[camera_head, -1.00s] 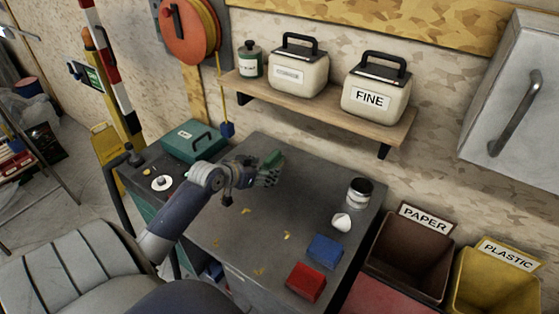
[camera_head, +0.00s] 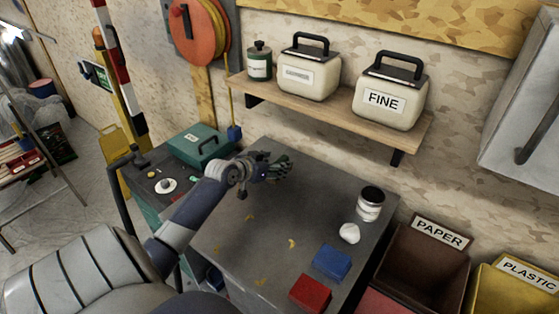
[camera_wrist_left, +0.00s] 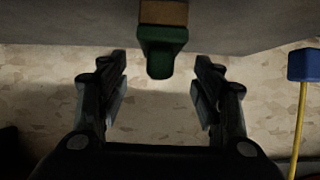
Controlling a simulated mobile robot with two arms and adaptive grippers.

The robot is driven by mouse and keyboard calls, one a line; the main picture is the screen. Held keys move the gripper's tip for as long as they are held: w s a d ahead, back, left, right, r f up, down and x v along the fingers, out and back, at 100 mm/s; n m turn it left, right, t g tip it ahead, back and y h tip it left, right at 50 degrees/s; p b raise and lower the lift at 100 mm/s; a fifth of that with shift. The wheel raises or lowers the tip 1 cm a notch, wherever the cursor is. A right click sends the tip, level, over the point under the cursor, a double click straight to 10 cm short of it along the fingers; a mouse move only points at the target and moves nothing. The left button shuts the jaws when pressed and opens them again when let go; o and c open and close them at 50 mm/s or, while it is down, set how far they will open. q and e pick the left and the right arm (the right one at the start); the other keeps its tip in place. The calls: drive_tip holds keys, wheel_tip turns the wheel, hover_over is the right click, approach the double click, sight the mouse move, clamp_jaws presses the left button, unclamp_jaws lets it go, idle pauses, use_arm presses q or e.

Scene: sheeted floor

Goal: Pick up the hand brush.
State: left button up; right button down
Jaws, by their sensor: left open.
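The hand brush shows in the left wrist view, with a green handle end (camera_wrist_left: 162,50) and a brown part above it, cut off by the top edge. My left gripper (camera_wrist_left: 160,75) is open, one dark finger on each side of the handle's line, with visible gaps on both sides. In the head view my left gripper (camera_head: 284,168) is over the back part of the grey worktop (camera_head: 230,225). The brush is mostly hidden there by the gripper, with only a hint of green at the fingers. My right gripper is not in view.
A white-and-black can (camera_head: 369,205), a white lump (camera_head: 349,233), a blue block (camera_head: 332,262) and a red block (camera_head: 310,293) stand along the worktop's right side. A shelf (camera_head: 330,110) with containers hangs above. A teal box (camera_head: 198,146) is at left.

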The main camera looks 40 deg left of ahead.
use_arm(q)
drive_tip(key=shift+p+x, duration=0.6)
drive_tip(key=shift+x, duration=3.1)
drive_tip(key=shift+r, duration=0.15)
drive_tip(key=shift+c, duration=0.2)
drive_tip(key=c, duration=1.2)
